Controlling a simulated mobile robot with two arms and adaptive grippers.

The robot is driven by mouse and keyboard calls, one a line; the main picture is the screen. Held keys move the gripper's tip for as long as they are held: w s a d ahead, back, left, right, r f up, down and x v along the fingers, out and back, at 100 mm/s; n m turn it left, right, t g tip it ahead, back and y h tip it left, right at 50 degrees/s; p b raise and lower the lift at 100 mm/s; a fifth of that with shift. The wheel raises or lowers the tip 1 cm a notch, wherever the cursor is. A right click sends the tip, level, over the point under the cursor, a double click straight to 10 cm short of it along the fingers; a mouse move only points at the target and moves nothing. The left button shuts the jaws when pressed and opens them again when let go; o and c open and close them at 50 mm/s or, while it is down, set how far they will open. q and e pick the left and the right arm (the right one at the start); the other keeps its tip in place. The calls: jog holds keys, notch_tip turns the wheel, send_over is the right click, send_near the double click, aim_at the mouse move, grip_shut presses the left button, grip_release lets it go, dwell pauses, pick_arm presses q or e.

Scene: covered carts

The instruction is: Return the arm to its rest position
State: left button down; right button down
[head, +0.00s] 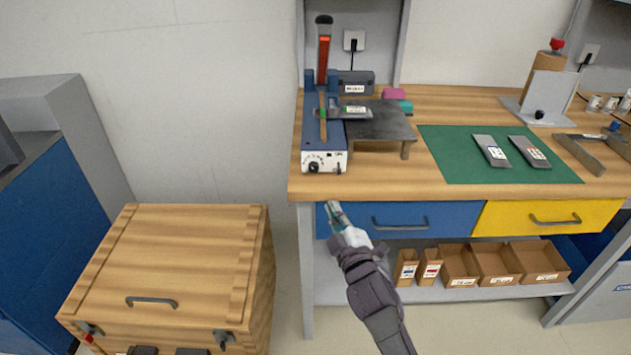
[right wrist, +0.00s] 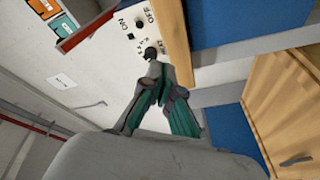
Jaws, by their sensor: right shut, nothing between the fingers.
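My right gripper (head: 335,210) is shut and empty. In the head view it is in front of the workbench's front edge, beside the left end of the blue drawer (head: 400,217). In the right wrist view the closed fingers (right wrist: 160,85) point toward the white front panel of a device with ON and OFF marks (right wrist: 138,30). I cannot tell whether the fingertips touch the black switch there. The same blue and white device (head: 324,160) stands on the bench's left end in the head view. My left gripper does not show.
A wooden chest (head: 180,240) with a closed lid stands on the floor at left. Cardboard bins (head: 500,265) sit on the lower shelf. The floor gap between chest and bench is narrow.

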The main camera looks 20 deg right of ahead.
jog(key=s+f+m+g+p, duration=0.1)
jog(key=s+f+g, duration=0.15)
jog(key=f, duration=0.85)
jog(key=s+f+m+g, duration=0.1)
jog(key=s+f+g, duration=0.15)
jog(key=f, duration=0.85)
jog(key=s+f+m+g+p, duration=0.15)
jog(key=s+f+g, duration=0.35)
jog(key=s+f, duration=0.8)
jog(key=s+d+f+m+g, duration=0.1)
jog(key=s+f+g, duration=0.1)
jog(key=s+f, duration=0.4)
jog(key=s+d+f+m+g, duration=0.1)
jog(key=s+f, duration=0.5)
jog(key=s, duration=1)
jog(key=s+d+f+m+g+p, duration=0.1)
jog(key=s+f+m+g, duration=0.2)
jog(key=s, duration=0.7)
notch_tip(320, 180, down, 3)
jog(key=shift+s+f+g, duration=0.1)
jog(key=shift+s+g, duration=0.3)
jog(key=shift+g, duration=0.6)
